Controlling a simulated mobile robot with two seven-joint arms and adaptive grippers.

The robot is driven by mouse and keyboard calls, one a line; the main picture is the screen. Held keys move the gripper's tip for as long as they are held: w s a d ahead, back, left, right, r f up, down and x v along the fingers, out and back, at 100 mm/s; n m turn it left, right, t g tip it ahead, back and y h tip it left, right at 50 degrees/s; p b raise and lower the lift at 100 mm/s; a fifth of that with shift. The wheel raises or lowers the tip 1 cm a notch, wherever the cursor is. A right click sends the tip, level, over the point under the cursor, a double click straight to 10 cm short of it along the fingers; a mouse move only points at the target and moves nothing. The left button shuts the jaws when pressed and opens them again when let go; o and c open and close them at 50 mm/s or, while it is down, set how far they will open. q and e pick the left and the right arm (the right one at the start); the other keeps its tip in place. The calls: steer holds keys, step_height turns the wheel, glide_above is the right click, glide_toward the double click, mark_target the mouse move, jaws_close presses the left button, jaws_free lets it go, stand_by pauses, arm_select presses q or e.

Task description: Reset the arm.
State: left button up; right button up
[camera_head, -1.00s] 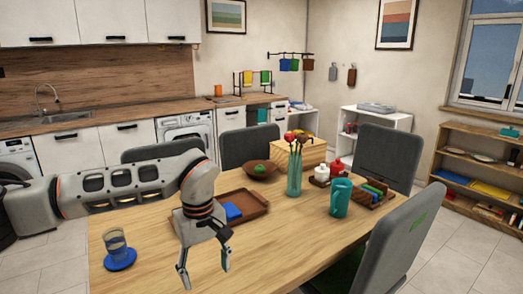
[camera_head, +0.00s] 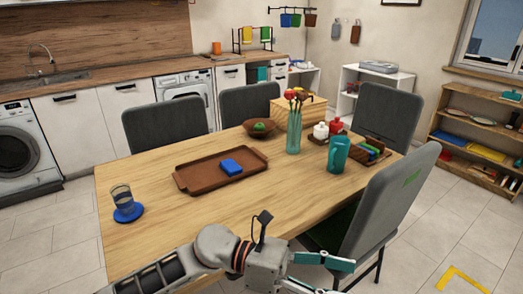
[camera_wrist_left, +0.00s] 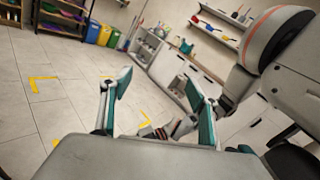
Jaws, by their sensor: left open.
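My left gripper (camera_head: 338,279) is at the bottom of the head view, low by the near edge of the wooden table (camera_head: 200,225). Its arm comes in from the bottom left, and the fingers point right, toward the near grey chair. The two teal-padded fingers are apart with nothing between them. The left wrist view also shows the open gripper (camera_wrist_left: 160,85), with floor and distant furniture beyond its fingers.
A grey chair (camera_head: 385,215) stands close right of the gripper.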

arm_select(q)
steer(key=w+a+f+n+t+y, duration=0.15)
steer(key=w+a+n+t, duration=0.4)
steer(key=n+t, duration=0.65)
steer(key=w+a+f+n+t+h, duration=0.1)
steer(key=w+a+f+n+t, duration=0.4)
steer(key=n, duration=1.2)
steer(key=s+a+f+n+t+y+p, duration=0.1)
steer(key=a+f+n+t+y, duration=0.3)
steer(key=a+f+n+y, duration=0.65)
steer(key=s+a+f+n+g+y, duration=0.2)
steer(key=s+a+f+n, duration=0.3)
steer(key=s+a+f, duration=0.1)
steer(key=s+a+f+n+g+y, duration=0.1)
steer(key=s+a+f+n+g, duration=0.2)
steer(key=f, duration=0.8)
steer(key=s+a+n, duration=0.2)
steer(key=s+a, duration=0.2)
steer(key=s, duration=0.1)
steer(key=shift+a+f+y, duration=0.15)
steer(key=shift+a+y, duration=0.05)
steer(key=shift+y, duration=0.2)
steer(key=shift+s, duration=0.1)
